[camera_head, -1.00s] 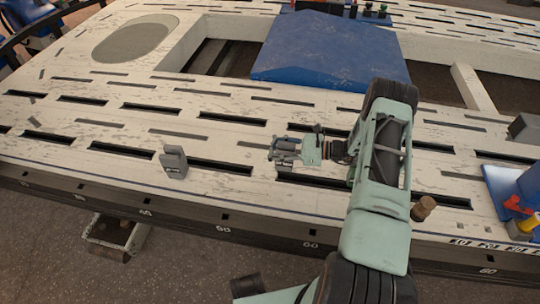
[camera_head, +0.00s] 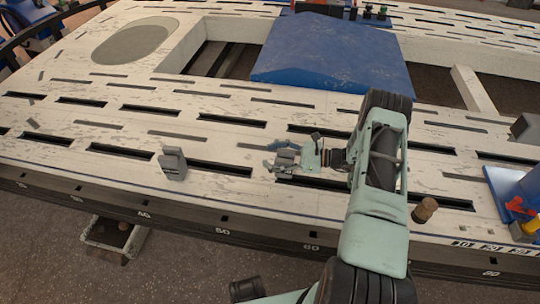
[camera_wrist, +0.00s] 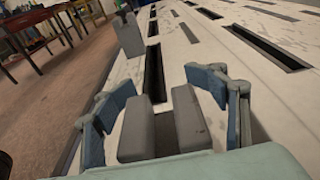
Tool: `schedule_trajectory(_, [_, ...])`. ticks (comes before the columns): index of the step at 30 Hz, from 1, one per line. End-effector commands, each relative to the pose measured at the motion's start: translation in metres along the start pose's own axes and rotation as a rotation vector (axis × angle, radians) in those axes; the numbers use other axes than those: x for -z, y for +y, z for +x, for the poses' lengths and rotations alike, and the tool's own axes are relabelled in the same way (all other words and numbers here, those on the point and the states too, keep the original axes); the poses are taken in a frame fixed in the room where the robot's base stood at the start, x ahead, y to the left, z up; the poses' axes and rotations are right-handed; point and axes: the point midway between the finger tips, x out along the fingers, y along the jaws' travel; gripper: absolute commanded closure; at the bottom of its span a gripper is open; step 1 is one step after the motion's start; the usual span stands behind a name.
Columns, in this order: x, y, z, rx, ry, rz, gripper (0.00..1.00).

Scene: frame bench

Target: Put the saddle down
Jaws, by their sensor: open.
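The saddle (camera_wrist: 190,118) is a grey block with two upright cheeks and a gap between them. In the wrist view it stands between the two blue finger pads of my gripper (camera_wrist: 163,105), with space visible on both sides. My gripper is open around it. In the head view the gripper (camera_head: 274,158) is low over the slotted bench top (camera_head: 230,178), and the saddle (camera_head: 287,157) shows small between the fingers. The saddle appears upright on the bench, but its underside is hidden.
A similar grey saddle (camera_head: 173,164) stands on the bench to the left; it also shows in the wrist view (camera_wrist: 130,37). A blue wedge-shaped block (camera_head: 330,55) lies behind. A wooden peg (camera_head: 425,210) and blue fixture (camera_head: 510,195) are at right. The bench's front edge is near.

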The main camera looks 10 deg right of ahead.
Motion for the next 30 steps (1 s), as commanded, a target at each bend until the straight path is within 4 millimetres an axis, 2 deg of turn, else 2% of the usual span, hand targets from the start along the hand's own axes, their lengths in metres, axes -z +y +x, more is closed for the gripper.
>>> schedule_trajectory(8, [-0.005,0.0,-0.001,-0.001,0.0,0.0,0.39])
schedule_trajectory(21, [-0.004,-0.001,-0.091,0.004,-0.001,0.0,0.39])
schedule_trajectory(25, [-0.003,-0.001,-0.109,0.003,-0.001,-0.001,0.39])
schedule_trajectory(30, [-0.002,0.0,-0.119,0.001,-0.001,0.001,0.39])
